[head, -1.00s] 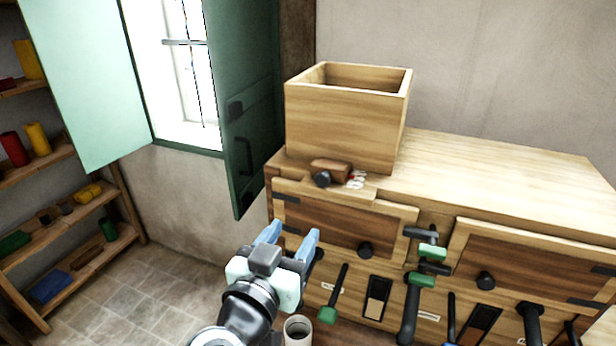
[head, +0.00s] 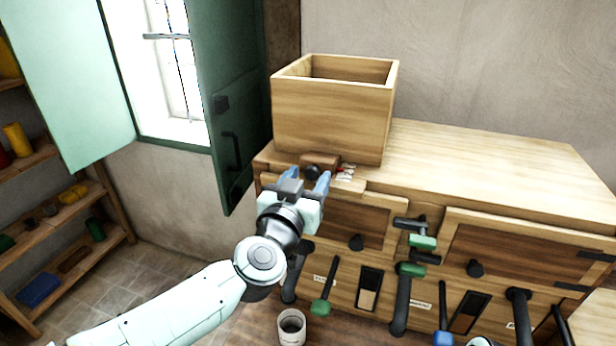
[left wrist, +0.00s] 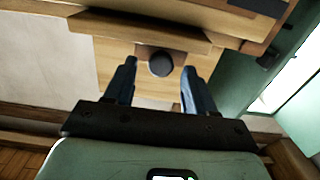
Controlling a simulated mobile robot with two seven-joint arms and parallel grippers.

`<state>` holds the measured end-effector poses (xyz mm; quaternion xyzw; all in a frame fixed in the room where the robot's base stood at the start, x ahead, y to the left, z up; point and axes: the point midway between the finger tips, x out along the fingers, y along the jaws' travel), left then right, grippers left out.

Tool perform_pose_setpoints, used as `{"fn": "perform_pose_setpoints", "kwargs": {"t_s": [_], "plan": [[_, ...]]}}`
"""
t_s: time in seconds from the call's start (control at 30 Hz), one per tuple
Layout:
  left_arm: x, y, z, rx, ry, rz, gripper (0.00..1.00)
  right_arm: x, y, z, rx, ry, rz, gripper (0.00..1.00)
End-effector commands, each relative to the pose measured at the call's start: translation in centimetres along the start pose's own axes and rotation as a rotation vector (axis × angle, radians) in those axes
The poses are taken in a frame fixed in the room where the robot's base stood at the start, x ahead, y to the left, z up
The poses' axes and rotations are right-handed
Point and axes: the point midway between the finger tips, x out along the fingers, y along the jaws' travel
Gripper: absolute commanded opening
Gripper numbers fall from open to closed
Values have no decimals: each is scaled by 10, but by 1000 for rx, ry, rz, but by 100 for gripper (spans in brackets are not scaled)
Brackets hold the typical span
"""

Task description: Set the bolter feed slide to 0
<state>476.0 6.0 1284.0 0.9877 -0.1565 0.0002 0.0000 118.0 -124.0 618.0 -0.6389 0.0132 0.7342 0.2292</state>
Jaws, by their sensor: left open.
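The feed slide is a brown wooden block (head: 322,159) with a round dark knob (head: 312,171), at the foot of the open-topped wooden hopper box (head: 330,115) on the bolter chest. A small scale with red and white marks (head: 346,171) lies right of the knob; I cannot read its numbers. My left gripper (head: 309,178) is open and empty, just in front of the knob. In the left wrist view the knob (left wrist: 161,64) shows between the two open fingers (left wrist: 157,80), apart from both.
A green shutter (head: 232,100) stands left of the chest. The chest front has panels with dark knobs (head: 356,242), green-ended levers (head: 320,306) and dark handles. A pale cup (head: 291,327) stands below. Shelves (head: 75,200) stand far left. The chest top right of the box is clear.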

Motion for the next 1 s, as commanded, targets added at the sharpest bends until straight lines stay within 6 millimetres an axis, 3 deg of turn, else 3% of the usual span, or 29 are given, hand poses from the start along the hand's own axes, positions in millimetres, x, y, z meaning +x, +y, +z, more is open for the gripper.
{"fn": "perform_pose_setpoints", "kwargs": {"t_s": [0.37, 0.57, 0.73, 1.0], "plan": [[8, 0, 0, 0, -1, 0, 55, -1, 0, 0, 0, 1, 0, 43], [7, 0, 0, 0, -1, 0, 0, -1, 0, 0, 0, 1, 0, 43], [12, 0, 0, 0, -2, 0, 0, -4, -2, -2, -1, 2, -1, 43], [49, 0, -3, 1, 0, 1, 0, -25, -13, -12, -6, 18, -6, 43]]}}
